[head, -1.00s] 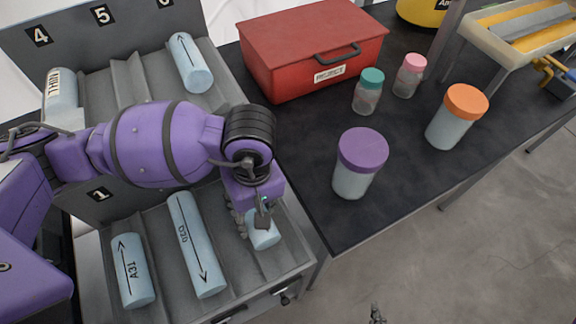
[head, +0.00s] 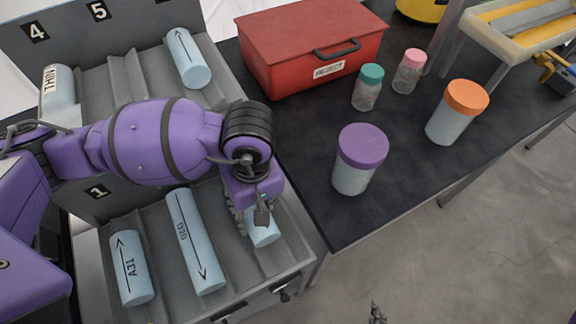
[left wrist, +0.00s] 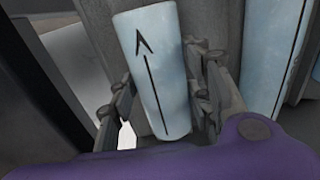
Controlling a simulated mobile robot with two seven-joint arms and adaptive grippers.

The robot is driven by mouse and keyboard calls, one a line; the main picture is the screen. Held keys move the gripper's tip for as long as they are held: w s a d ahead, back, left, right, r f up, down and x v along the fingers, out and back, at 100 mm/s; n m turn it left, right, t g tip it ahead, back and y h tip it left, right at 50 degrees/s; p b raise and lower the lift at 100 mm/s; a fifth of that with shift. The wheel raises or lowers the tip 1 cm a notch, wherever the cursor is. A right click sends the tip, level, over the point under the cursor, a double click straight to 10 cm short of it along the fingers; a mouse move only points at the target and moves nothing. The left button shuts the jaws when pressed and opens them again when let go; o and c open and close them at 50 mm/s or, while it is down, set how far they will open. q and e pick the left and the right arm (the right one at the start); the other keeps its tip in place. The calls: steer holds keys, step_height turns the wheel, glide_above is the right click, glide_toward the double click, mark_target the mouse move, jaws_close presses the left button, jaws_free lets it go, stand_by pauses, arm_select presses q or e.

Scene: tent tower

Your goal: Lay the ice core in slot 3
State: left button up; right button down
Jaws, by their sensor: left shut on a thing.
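My left gripper (head: 256,214) is shut on a pale blue ice core (head: 264,233) in the rightmost channel of the front tray (head: 292,240). In the left wrist view the core (left wrist: 160,75) shows a black arrow and lies between the two fingers (left wrist: 163,102). I cannot tell whether it touches the channel floor. Core A31 (head: 132,270) lies in the left channel, under label 1 (head: 97,192). Another marked core (head: 194,245) lies in the middle channel. Labels 2 and 3 are hidden behind my arm. My right gripper (head: 377,314) barely shows at the bottom edge.
The back tray holds a core marked THIN (head: 58,95) under 4 and another core (head: 188,58) at right; its middle channel is bare. On the black table (head: 300,165) stand a red box (head: 310,45) and several lidded jars, the purple-lidded one (head: 358,160) nearest.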

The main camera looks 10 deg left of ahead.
arm_select(q)
steer(key=shift+f, duration=0.15)
steer(key=o, duration=1.6)
step_height(320, 180, up, 12)
steer(key=shift+w+d, duration=0.3)
steer(key=shift+d, duration=0.15)
